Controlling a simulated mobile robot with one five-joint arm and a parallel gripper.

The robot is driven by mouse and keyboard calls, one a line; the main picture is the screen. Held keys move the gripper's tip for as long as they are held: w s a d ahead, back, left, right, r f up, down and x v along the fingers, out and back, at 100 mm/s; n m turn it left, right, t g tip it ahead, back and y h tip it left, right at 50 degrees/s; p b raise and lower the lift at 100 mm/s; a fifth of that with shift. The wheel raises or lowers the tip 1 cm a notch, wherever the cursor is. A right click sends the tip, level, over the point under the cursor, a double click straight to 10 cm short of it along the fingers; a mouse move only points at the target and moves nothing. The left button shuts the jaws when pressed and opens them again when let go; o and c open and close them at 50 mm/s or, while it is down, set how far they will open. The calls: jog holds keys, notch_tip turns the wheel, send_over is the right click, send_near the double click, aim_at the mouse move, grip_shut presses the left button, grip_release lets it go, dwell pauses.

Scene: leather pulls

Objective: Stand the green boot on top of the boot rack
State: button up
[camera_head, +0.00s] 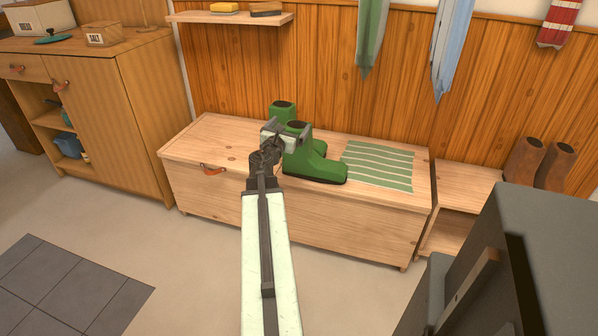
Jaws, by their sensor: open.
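Two green boots stand upright on a wooden chest. The nearer green boot (318,167) points its toe to the right. The other green boot (281,110) is behind it and to the left, partly hidden by my gripper and the nearer boot. My gripper (289,133) is open at the shaft top of the nearer boot. I cannot tell whether its fingers are around the shaft or touch it. The boot rack (468,187) is a low wooden shelf right of the chest, partly hidden by a dark grey cabinet. Brown boots (539,162) stand on its right part.
The wooden chest (225,150) has a leather pull and a green striped cloth (378,166) on its lid. The dark grey cabinet (545,255) fills the lower right. A wall shelf (230,18) and hanging cloths are above. Floor at left front is clear.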

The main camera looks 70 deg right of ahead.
aim_at(295, 133)
jog(key=f+b, duration=0.1)
jog(key=s+f+b, duration=0.1)
jog(key=d+f+n+b, duration=0.1)
jog(key=shift+s+f, duration=0.15)
jog(key=shift+f, duration=0.15)
jog(key=shift+w+d+f+b, duration=0.15)
jog(key=shift+d+f+b, duration=0.1)
jog(key=shift+d, duration=1.1)
jog(key=shift+w+d+f+b, duration=0.2)
jog(key=shift+d, duration=1.1)
jog(key=shift+w+d+f+b, duration=0.15)
jog(key=shift+d+f+b, duration=0.1)
jog(key=shift+d, duration=1.1)
jog(key=shift+a, duration=0.1)
jog(key=c, duration=1.9)
